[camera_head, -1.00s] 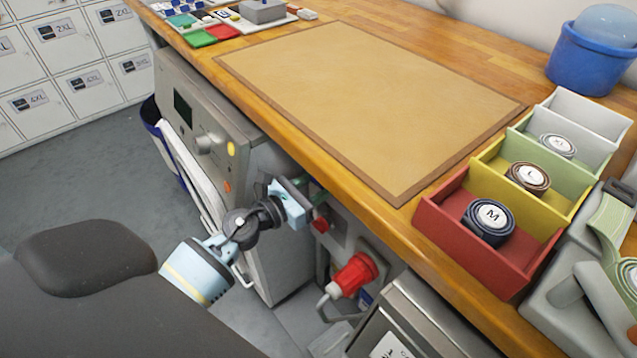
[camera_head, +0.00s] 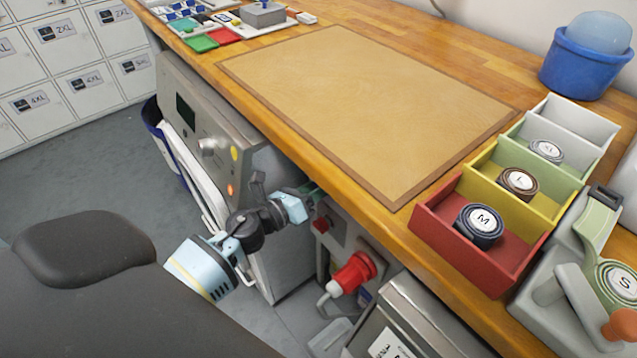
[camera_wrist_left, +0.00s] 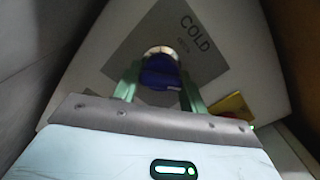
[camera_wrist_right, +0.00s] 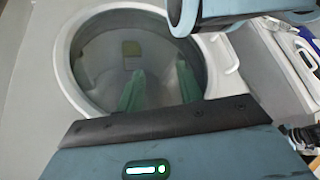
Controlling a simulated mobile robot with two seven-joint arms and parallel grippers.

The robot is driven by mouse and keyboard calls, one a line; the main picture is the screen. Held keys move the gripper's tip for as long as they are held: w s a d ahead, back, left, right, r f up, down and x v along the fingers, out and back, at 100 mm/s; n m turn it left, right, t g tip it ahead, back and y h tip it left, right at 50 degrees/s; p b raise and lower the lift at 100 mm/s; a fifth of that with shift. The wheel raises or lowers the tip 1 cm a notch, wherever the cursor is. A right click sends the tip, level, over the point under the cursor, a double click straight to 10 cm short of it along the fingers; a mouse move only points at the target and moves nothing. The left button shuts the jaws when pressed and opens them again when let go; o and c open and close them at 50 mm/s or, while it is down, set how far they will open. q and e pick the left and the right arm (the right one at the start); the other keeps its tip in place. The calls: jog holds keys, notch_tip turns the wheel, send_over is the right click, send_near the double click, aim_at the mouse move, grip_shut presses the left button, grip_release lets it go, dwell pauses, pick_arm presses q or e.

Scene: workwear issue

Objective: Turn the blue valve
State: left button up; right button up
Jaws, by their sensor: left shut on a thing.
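The blue valve (camera_wrist_left: 158,74) shows in the left wrist view, on a round metal stem in front of a grey plate marked COLD (camera_wrist_left: 197,42). My left gripper (camera_wrist_left: 157,88) has its green fingers on either side of the valve and is shut on it. In the head view my left gripper (camera_head: 312,189) reaches under the worktop edge, beside the washing machine; the valve is hidden there. My right gripper (camera_wrist_right: 160,88) shows only in its own wrist view. Its green fingers stand apart and empty, in front of a round, light-rimmed opening.
The worktop (camera_head: 300,140) overhangs my left gripper. The washing machine (camera_head: 215,135) stands left of it. A red plug (camera_head: 352,272) sits below right, above a metal box (camera_head: 405,320). Coloured bins (camera_head: 475,250) with rolled belts are on the worktop at right.

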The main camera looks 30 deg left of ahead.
pick_arm(q)
jog(key=n+p, duration=0.1)
jog(key=n, duration=0.1)
jog(key=shift+r+n, duration=0.15)
jog(key=shift+n, duration=0.25)
jog(key=n+p, duration=0.1)
jog(key=n, duration=0.1)
jog(key=shift+n, duration=0.4)
jog(key=n+p, duration=0.1)
jog(key=n, duration=0.2)
jog(key=shift+r, duration=0.15)
jog(key=shift+n+p, duration=0.55)
jog(key=shift+n, duration=0.75)
jog(key=o, duration=1)
jog(key=shift+s, duration=0.15)
